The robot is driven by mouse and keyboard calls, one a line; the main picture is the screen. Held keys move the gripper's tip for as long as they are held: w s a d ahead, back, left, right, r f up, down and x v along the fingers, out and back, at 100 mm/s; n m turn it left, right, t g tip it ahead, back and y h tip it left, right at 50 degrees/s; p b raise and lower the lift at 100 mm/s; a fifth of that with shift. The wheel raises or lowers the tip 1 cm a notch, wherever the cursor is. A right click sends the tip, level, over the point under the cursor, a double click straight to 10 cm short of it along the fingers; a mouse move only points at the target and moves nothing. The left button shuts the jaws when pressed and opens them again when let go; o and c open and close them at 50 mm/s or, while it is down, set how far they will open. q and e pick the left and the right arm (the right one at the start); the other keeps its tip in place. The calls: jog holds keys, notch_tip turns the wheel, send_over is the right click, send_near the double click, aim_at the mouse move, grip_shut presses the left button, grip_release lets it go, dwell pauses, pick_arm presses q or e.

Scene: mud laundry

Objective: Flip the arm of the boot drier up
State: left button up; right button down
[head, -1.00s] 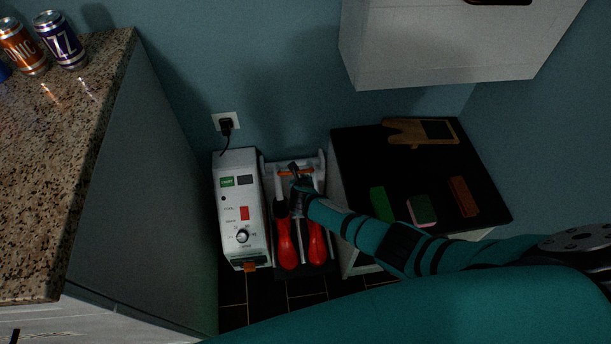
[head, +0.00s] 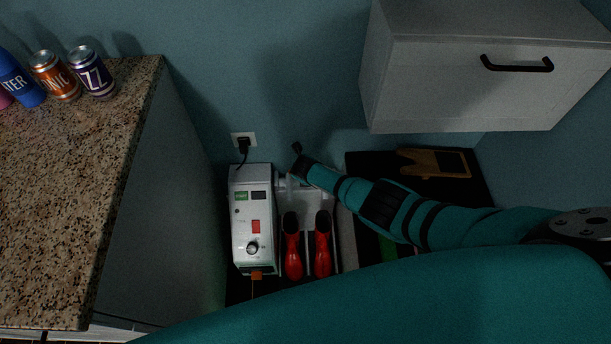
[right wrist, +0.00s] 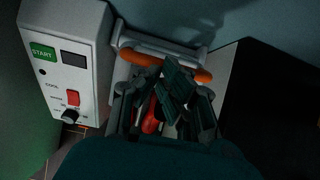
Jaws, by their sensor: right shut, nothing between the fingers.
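The boot drier is a white box (head: 251,205) with a green START button, red switch and knob, beside a rack (head: 308,207) holding two red boots (head: 294,258). The boots' dark openings show in the head view. My right gripper (head: 297,149) is shut and empty, high at the back of the rack near the wall. In the right wrist view its fingers (right wrist: 178,90) are in front of the drier arm's orange bar (right wrist: 142,58), partly covering it. I cannot tell whether they touch. My right arm hides the orange bar in the head view. My left gripper is out of view.
A granite counter (head: 90,190) with cans stands at the left. A black-topped cabinet (head: 365,165) stands right of the rack, with a white wall cabinet (head: 470,85) above it. A plug (head: 243,146) sits in the wall socket behind the drier.

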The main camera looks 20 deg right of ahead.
jog(key=w, duration=0.1)
jog(key=w+d+b, duration=0.1)
jog(key=w, duration=0.1)
jog(key=shift+w+d+f+b, duration=0.15)
jog(key=shift+d+f+b, duration=0.1)
jog(key=shift+b, duration=0.1)
jog(key=shift+w+d+r+b, duration=0.2)
jog(key=shift+w+r+b, duration=0.3)
jog(key=shift+w+b, duration=0.4)
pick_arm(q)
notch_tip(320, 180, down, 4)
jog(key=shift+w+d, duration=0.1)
pick_arm(e)
jog(key=shift+w+d+r, duration=0.15)
jog(key=shift+w+d, duration=0.05)
jog(key=shift+w, duration=0.2)
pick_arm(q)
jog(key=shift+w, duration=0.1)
